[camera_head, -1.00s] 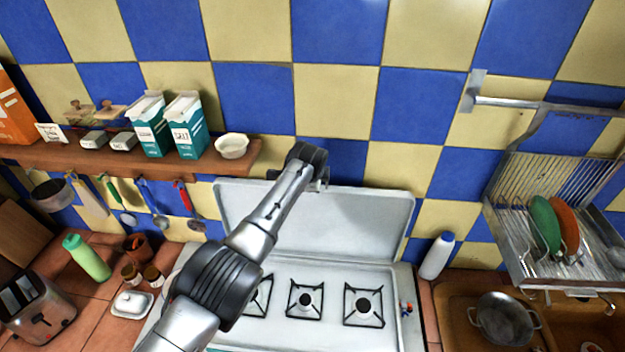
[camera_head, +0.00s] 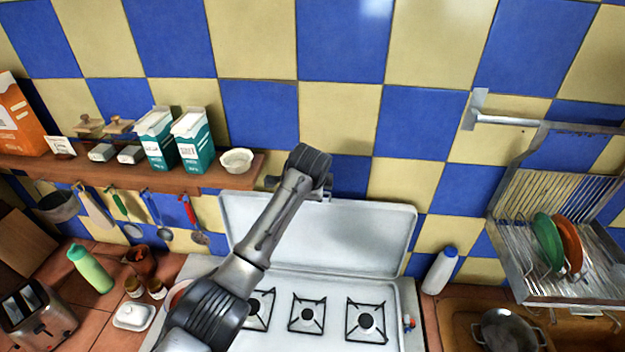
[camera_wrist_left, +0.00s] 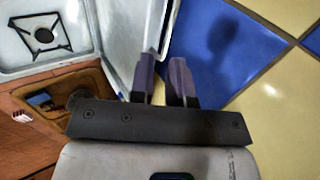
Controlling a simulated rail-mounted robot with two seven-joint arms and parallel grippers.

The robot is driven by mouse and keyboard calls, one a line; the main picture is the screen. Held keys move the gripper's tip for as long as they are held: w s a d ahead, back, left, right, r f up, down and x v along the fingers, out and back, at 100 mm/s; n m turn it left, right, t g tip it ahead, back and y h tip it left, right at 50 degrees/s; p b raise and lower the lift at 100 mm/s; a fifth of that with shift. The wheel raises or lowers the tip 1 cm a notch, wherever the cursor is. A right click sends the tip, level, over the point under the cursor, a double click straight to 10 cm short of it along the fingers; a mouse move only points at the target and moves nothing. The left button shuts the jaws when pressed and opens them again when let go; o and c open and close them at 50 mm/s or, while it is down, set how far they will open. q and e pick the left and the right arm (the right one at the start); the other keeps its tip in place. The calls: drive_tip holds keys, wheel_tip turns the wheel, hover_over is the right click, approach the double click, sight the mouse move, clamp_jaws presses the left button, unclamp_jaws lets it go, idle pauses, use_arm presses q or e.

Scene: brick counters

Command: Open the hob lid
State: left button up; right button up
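The white hob lid (camera_head: 350,235) stands raised at the back of the hob (camera_head: 335,285), close to the tiled wall. The burners below it are uncovered. My left arm reaches across the hob from the lower left, and my left gripper (camera_head: 326,192) is at the lid's top edge, mostly hidden behind my wrist. In the left wrist view, its two fingers (camera_wrist_left: 164,82) are a little apart, beside the lid's edge (camera_wrist_left: 158,30). I cannot tell whether they touch it. The lid's face (camera_wrist_left: 120,30) shows left of the fingers. My right gripper is not in view.
A wooden shelf (camera_head: 120,172) with cartons and a white bowl (camera_head: 236,160) is on the wall at left, with utensils hanging below. A white bottle (camera_head: 440,270) stands right of the hob. A dish rack (camera_head: 510,240) hangs above the sink at far right.

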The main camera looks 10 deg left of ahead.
use_arm(q)
drive_tip(key=b+v, duration=0.1)
drive_tip(key=v, duration=0.6)
idle(0.4)
drive_tip(key=s+d+r+n+t+h, duration=0.1)
drive_tip(key=s+r+n+t, duration=0.15)
drive_tip(key=r+n, duration=0.35)
drive_tip(key=s+d+r+n+t, duration=0.1)
drive_tip(key=r+n+t, duration=0.25)
drive_tip(key=r, duration=0.35)
drive_tip(key=s+a+r+n+t, duration=0.2)
drive_tip(key=s+r+n, duration=0.15)
drive_tip(key=s, duration=0.25)
drive_tip(key=s+a+f+g+p, duration=0.2)
drive_tip(key=s+a+f+g, duration=0.1)
drive_tip(key=s+f, duration=1.1)
drive_tip(key=s+a+f+n+g+p, duration=0.1)
drive_tip(key=s+a+f+g+p, duration=0.1)
drive_tip(key=s+f, duration=1.2)
drive_tip(key=s+a+f+n+g+p, duration=0.1)
drive_tip(key=s+a+f+g, duration=0.3)
drive_tip(key=s+f, duration=1)
drive_tip(key=shift+a+g+p, duration=0.4)
drive_tip(key=shift+g+p, duration=0.05)
drive_tip(key=shift+g, duration=0.45)
